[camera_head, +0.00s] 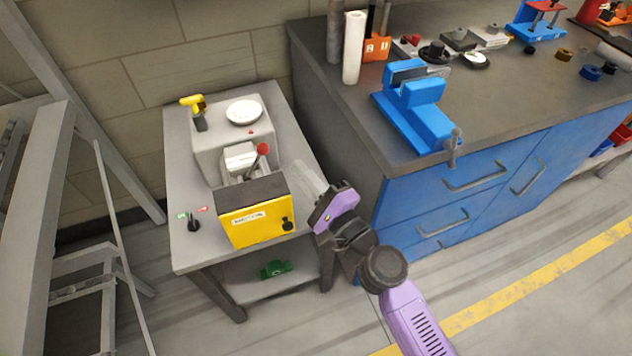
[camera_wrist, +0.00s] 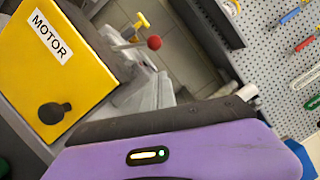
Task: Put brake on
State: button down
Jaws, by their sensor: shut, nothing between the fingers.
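A machine with a yellow front box (camera_head: 256,222) stands on a small grey table. The box reads MOTOR in the wrist view (camera_wrist: 40,70) and has a black knob (camera_head: 287,225). A lever with a red ball knob (camera_head: 263,148) rises behind the box; the knob also shows in the wrist view (camera_wrist: 154,43). A yellow handle (camera_head: 193,103) stands at the back left. A small black switch (camera_head: 193,224) sits on the table between green and red labels. No part is legibly marked as the brake. My gripper (camera_head: 308,178) is shut and empty, right of the yellow box.
A white round dish (camera_head: 244,112) lies on the machine's back top. A blue vise (camera_head: 415,108) stands on the dark workbench (camera_head: 350,110) at the right, with blue drawers below. A green part (camera_head: 276,268) lies on the lower shelf. Grey frame legs (camera_head: 45,200) stand at the left.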

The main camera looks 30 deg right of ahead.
aim_at(255, 163)
jog(key=shift+w+a+r+p, duration=0.25)
jog(key=shift+w+a, duration=0.25)
jog(key=shift+w, duration=0.1)
jog(key=shift+w+a+r+p, duration=0.3)
jog(key=shift+w+a, duration=0.15)
jog(key=shift+w, duration=0.2)
jog(key=shift+w+a+r+p, duration=0.2)
jog(key=shift+w+a+r, duration=0.05)
jog(key=shift+w+a, duration=0.3)
jog(key=shift+r+p, duration=0.2)
jog(key=shift+p, duration=0.1)
